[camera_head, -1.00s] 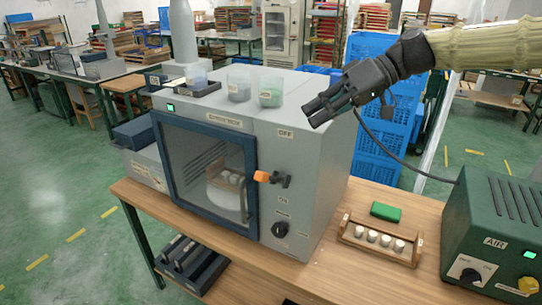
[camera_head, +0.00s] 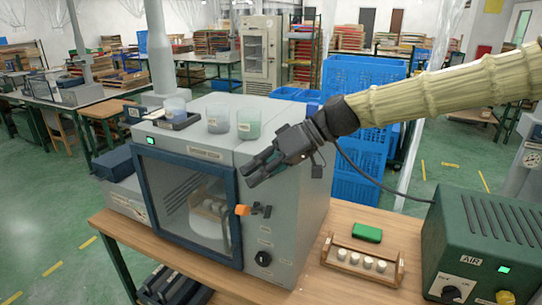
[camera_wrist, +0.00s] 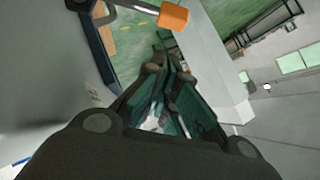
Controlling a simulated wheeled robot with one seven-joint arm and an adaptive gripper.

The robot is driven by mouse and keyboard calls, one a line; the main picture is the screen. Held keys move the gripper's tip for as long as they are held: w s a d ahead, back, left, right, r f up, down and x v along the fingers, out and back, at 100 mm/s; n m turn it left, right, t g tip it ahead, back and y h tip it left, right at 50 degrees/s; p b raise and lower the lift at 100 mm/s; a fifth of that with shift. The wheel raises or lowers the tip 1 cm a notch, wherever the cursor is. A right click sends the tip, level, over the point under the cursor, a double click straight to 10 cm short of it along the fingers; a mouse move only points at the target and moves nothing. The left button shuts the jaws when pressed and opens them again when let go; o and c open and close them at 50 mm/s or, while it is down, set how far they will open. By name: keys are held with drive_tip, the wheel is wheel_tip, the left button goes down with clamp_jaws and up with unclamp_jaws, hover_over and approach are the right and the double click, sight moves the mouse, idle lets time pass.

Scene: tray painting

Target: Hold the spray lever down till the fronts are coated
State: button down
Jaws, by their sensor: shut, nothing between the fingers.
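The spray lever has an orange tip (camera_head: 242,210) and a black pivot on the front right of the grey spray booth (camera_head: 290,215). The lever points left, roughly level. The orange tip also shows at the top of the wrist view (camera_wrist: 173,17). My gripper (camera_head: 250,175) is shut and empty, a little above the lever and apart from it. Its dark fingers fill the middle of the wrist view (camera_wrist: 155,62). Behind the booth's closed window (camera_head: 185,185), small pale pieces (camera_head: 213,207) sit on a round white stand; their coating is too small to judge.
A black knob (camera_head: 263,258) sits below the lever. Cups (camera_head: 249,124) stand on the booth top. A wooden rack (camera_head: 335,262) with several white-topped pieces and a green block (camera_head: 367,232) lie on the table to the right. A green AIR box (camera_head: 480,240) stands at far right.

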sight(251, 210)
drive_tip(key=s+f, duration=0.1)
drive_tip(key=s+a+f+p, duration=0.1)
drive_tip(key=shift+f, duration=0.4)
drive_tip(key=shift+f, duration=0.1)
